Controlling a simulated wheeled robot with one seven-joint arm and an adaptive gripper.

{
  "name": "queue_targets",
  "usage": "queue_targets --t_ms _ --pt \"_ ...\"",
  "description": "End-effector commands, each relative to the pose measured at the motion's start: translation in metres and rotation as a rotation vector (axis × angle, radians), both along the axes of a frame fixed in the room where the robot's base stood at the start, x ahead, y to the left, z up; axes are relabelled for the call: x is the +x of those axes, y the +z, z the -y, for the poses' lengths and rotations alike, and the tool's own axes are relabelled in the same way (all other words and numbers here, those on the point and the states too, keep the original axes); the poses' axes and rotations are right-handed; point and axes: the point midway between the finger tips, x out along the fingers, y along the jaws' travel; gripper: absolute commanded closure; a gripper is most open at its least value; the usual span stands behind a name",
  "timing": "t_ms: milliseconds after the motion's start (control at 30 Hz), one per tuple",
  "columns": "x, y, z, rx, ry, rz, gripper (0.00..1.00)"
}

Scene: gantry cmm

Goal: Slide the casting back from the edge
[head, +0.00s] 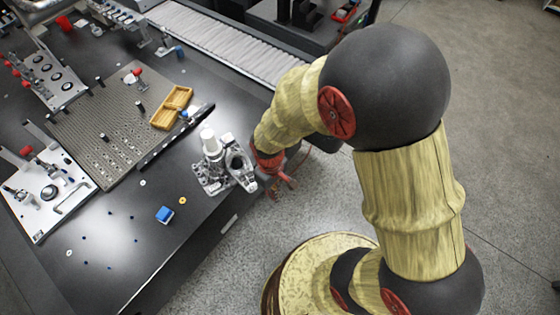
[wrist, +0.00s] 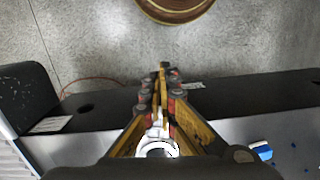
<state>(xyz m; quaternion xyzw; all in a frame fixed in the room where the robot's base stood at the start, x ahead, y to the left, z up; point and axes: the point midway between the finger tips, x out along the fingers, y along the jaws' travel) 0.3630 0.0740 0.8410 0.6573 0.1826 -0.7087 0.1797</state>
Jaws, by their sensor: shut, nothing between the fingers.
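The casting (head: 212,172) is a silver-grey metal piece with a flat foot, a pale upright cylinder and a side lug with a dark opening. It stands upright at the right edge of the dark table (head: 190,225), its right side at or slightly over the edge. My gripper (head: 281,186) is just right of the casting, past the edge, with floor behind it. Whether they touch I cannot tell. In the wrist view my gripper's fingers (wrist: 163,78) are together and empty. A pale rounded part of the casting (wrist: 158,149) shows low between the finger linkages, the rest hidden.
A blue block (head: 165,214) and a small yellow ring (head: 182,200) lie left of the casting. A perforated plate (head: 110,125) with a yellow tray (head: 172,106) lies beyond, with a dark bar along its near side. A ribbed grey cover (head: 215,40) runs behind.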

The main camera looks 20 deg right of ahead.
Motion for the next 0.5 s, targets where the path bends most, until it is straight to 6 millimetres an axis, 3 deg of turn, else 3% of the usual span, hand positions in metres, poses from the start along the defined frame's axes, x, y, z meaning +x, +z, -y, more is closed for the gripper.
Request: queue_targets --t_ms 100,267,500 --pt "0.018 0.003 -0.004 0.014 0.044 0.053 1.0" --pt "0.021 -0.003 -0.005 0.018 0.077 0.067 1.0" --pt "0.02 -0.041 -0.004 0.018 0.077 0.063 1.0"
